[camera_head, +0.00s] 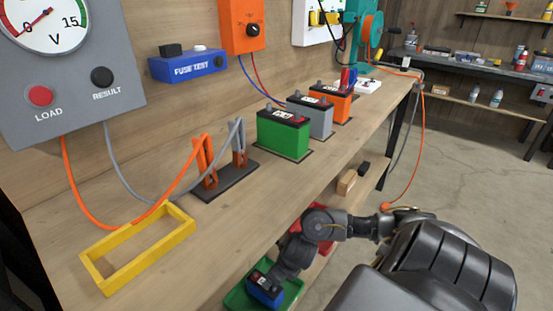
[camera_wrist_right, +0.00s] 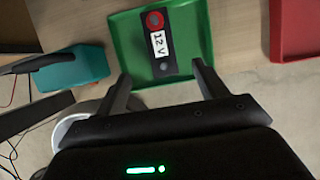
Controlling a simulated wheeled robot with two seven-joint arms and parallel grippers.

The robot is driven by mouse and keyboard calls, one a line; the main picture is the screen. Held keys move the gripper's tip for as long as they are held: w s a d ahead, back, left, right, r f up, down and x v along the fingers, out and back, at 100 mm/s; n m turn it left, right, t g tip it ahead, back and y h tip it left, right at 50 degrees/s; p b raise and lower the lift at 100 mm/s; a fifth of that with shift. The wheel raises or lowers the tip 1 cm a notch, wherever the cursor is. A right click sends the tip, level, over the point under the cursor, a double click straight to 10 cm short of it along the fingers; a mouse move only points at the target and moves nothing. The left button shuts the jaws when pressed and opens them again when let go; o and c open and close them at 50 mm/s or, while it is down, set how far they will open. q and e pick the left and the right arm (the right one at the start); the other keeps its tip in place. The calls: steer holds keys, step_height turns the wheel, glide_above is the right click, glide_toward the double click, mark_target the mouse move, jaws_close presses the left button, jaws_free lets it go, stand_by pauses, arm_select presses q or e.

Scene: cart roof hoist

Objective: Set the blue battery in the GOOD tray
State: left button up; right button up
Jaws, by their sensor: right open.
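The blue battery (camera_head: 266,287) sits in a green tray (camera_head: 236,299) at the bottom of the head view. The right wrist view shows the battery's dark top (camera_wrist_right: 161,45) with a "12 V" label and a red terminal, inside the green tray (camera_wrist_right: 120,42). No GOOD lettering is readable on the tray. My right gripper (camera_wrist_right: 161,75) is open, its fingertips on either side of the battery's near end with visible gaps. In the head view my right arm reaches down over the tray and its fingers are hard to make out. My left gripper is not in view.
A red tray (camera_wrist_right: 292,30) lies right of the green one. Green (camera_head: 284,137), grey (camera_head: 314,118) and orange (camera_head: 334,103) batteries stand on the bench. A yellow frame (camera_head: 134,252) lies empty at the front left.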

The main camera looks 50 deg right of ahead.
steer(key=s+a+m+t+y, duration=0.1)
steer(key=s+a+m+t, duration=0.1)
steer(key=a+m, duration=1.15)
steer(key=s+f+m+g, duration=0.1)
steer(key=s+m, duration=0.4)
steer(key=m, duration=0.5)
steer(key=s+m+g+h, duration=0.1)
steer(key=s+m+g, duration=0.1)
steer(key=s+m, duration=0.4)
steer(key=m, duration=0.5)
steer(key=shift+d+f, duration=0.3)
steer(key=shift+f, duration=0.1)
steer(key=shift+m, duration=0.25)
